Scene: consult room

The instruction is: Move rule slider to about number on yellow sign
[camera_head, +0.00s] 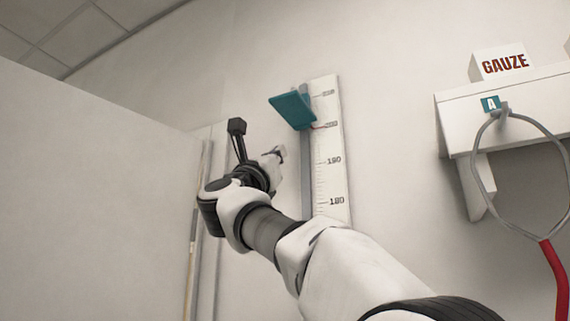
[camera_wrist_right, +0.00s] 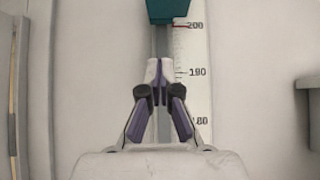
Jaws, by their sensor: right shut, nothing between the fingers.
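The teal rule slider (camera_head: 292,110) sits on the rail of the wall height rule (camera_head: 331,170), its lower edge near the 200 mark. In the right wrist view the slider (camera_wrist_right: 168,10) is at the top edge, partly cut off, and the rule (camera_wrist_right: 191,50) runs down below it. My right gripper (camera_head: 278,154) is shut and empty, below the slider and apart from it. In the right wrist view the gripper (camera_wrist_right: 158,66) points up along the rail, its tips about level with 190. No yellow sign shows. My left gripper is out of view.
A white shelf (camera_head: 510,92) at the right bears a gauze box (camera_head: 499,64). A grey-and-red stethoscope (camera_head: 553,275) hangs from its front near a teal "A" label. A pale partition (camera_head: 95,190) fills the left. The wall between rule and shelf is bare.

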